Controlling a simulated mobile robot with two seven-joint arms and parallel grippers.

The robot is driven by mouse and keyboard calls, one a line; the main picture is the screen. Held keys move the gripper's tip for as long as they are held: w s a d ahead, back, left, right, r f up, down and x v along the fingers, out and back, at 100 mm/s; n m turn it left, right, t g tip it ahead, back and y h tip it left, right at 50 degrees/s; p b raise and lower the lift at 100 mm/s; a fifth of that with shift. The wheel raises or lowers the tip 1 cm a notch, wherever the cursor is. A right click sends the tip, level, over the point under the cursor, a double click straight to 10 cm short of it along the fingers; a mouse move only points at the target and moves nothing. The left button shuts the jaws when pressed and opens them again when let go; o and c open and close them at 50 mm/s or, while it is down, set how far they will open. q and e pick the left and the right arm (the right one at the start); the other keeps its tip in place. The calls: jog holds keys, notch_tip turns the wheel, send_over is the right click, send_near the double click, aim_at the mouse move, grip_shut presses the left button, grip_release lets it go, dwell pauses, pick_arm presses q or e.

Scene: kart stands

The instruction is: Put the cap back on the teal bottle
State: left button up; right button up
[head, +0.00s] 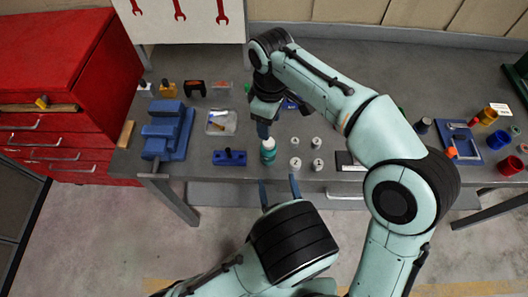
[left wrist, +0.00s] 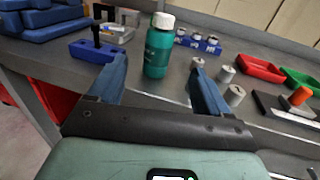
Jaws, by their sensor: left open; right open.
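The teal bottle (head: 268,155) stands upright near the front edge of the workbench, and it also shows in the left wrist view (left wrist: 158,53). A white top (left wrist: 163,21) sits on it and looks like the cap; I cannot tell how firmly it is seated. My left gripper (head: 279,184) is open and empty in front of the bench, its fingers pointing toward the bottle; the bottle stands beyond the fingertips. My right gripper (head: 263,131) is open beside and above the bottle's top, apparently empty; one finger is mostly hidden.
Several grey weights (head: 317,164) stand right of the bottle. A blue block with a black knob (head: 230,157) lies left of it, with a clear tray (head: 221,122) and a blue vise (head: 168,130) behind. A red tool cabinet (head: 60,100) stands at the left.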

aim_at(267, 144)
pick_arm(q)
jog(key=x, duration=1.3)
jog(key=shift+w+a, duration=0.15)
jog(key=shift+w, duration=0.05)
